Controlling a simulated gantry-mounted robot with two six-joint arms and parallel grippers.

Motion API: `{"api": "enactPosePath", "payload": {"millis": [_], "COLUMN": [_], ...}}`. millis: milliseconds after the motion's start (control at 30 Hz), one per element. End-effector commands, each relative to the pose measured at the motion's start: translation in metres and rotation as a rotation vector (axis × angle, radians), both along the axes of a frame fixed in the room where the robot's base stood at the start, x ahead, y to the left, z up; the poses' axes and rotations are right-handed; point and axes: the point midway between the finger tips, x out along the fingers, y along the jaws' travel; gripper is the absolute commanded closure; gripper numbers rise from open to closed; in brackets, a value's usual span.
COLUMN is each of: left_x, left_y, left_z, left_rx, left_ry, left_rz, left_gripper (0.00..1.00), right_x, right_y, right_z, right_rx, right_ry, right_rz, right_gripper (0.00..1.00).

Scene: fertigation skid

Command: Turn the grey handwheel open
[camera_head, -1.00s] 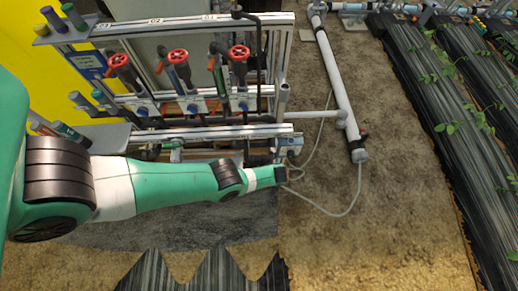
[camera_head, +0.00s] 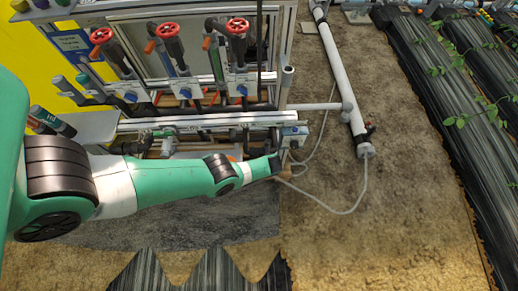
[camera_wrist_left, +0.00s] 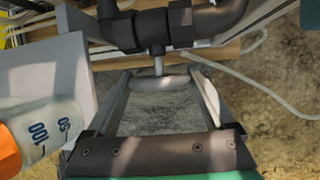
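The grey handwheel (camera_wrist_left: 160,84) shows nearly edge-on in the left wrist view, on a short stem below a black valve and pipe. My left gripper (camera_wrist_left: 158,76) is open, with one finger on each side of the wheel. Whether either finger touches the rim I cannot tell. In the head view my left gripper (camera_head: 279,166) is small, at the skid's lower right corner, and the handwheel cannot be made out there. My right gripper is in neither view.
Red handwheels (camera_head: 170,29) stand on the skid's upper valves. A clear container with an orange end (camera_wrist_left: 45,135) is close to the left finger. A grey hose (camera_head: 345,211) loops over the ground on the right.

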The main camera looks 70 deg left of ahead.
Motion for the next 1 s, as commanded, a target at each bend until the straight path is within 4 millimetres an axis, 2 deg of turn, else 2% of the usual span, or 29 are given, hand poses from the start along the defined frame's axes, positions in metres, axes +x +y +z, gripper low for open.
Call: {"api": "enactPosePath", "payload": {"millis": [33,167,267,367,533,733,1000], "left_x": [0.0,0.0,-0.001,-0.003,-0.006,-0.004,-0.003], "left_y": [0.0,0.0,0.0,0.0,0.0,0.0,0.001], "left_z": [0.0,0.0,0.001,0.005,0.005,0.0,0.0], "left_rx": [0.0,0.0,-0.003,-0.021,-0.078,-0.133,-0.142], "left_ry": [0.0,0.0,-0.008,-0.06,-0.246,-0.429,-0.478], "left_rz": [0.0,0.0,0.0,0.001,0.004,0.003,0.001], "left_gripper": [0.45,0.68,0.68,0.68,0.68,0.68,0.68], "right_x": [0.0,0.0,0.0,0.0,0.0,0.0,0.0], "right_y": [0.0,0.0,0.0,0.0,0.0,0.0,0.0], "right_z": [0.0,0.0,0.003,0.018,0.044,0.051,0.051], "right_rx": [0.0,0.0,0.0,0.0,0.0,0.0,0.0], "right_ry": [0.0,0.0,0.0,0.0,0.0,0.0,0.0], "right_rz": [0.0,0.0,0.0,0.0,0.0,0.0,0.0], "right_gripper": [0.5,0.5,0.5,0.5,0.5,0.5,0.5]}}
